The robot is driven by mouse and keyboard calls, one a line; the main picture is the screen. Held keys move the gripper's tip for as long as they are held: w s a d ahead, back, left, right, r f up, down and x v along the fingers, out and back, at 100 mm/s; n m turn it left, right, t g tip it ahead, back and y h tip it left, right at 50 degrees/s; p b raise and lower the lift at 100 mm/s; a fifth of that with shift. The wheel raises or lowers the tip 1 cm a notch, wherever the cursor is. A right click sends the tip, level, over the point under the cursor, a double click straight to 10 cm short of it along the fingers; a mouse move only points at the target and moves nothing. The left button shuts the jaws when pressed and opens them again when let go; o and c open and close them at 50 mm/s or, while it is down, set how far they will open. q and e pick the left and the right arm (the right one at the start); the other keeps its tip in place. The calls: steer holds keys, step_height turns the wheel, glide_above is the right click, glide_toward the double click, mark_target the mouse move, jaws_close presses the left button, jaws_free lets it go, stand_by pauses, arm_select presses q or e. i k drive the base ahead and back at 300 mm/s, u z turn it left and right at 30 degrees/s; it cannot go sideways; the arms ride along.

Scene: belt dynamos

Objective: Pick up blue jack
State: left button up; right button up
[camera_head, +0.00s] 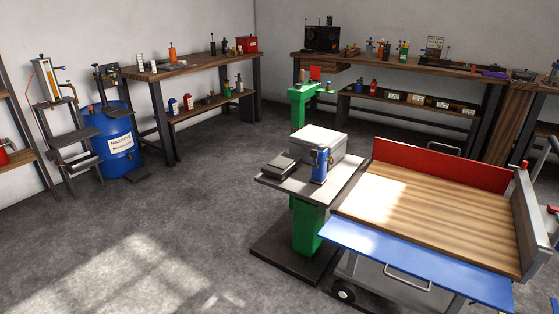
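A small blue upright object (320,164), which looks like the blue jack, stands near the front edge of a grey-topped stand (338,181) with a green post. A light grey box (318,141) sits right behind it, and a dark flat block (283,166) lies to its left. The object's lower end appears to rest on the stand's top. Neither of my grippers shows in the head view.
A cart with a wooden bed (430,207), red back board and blue front edge stands right of the stand. A blue barrel (113,143) and wooden workbenches (183,68) line the walls. The grey floor (180,220) at the left front is clear.

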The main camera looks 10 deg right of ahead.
mark_target(319, 170)
steer(key=u, duration=0.6)
steer(key=i, duration=2.15)
steer(key=z, duration=0.7)
steer(key=i, duration=1.15)
steer(key=z, duration=1.1)
